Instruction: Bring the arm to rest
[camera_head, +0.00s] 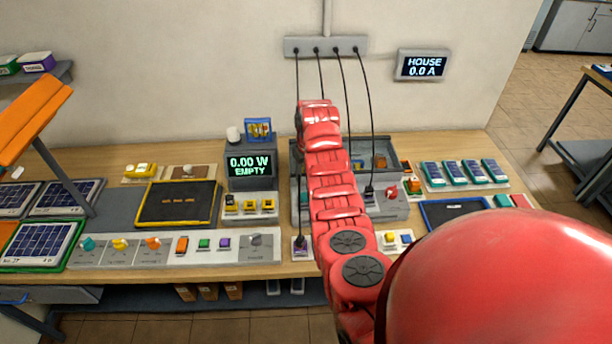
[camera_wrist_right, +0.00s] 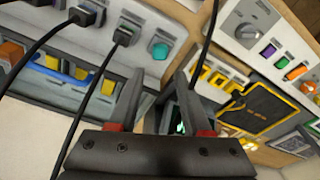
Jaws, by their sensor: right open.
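My right arm (camera_head: 330,185) is red and reaches up from the lower right over the middle of the bench, in front of the wall. Its gripper is mostly hidden at the far end of the arm in the head view. In the right wrist view my right gripper (camera_wrist_right: 157,78) is open, with two dark fingers spread and nothing seen between them. Beyond the fingers are a grey panel with a teal button (camera_wrist_right: 160,48) and black plugs with cables. No contact shows. My left gripper is not in view.
The wooden bench (camera_head: 115,168) carries a meter reading 0.00 W EMPTY (camera_head: 250,165), a black yellow-edged mat (camera_head: 178,203) and solar panels at left. Black cables hang from a wall socket strip (camera_head: 325,46) close to the arm. A wall display (camera_head: 422,65) reads HOUSE 0.0 A.

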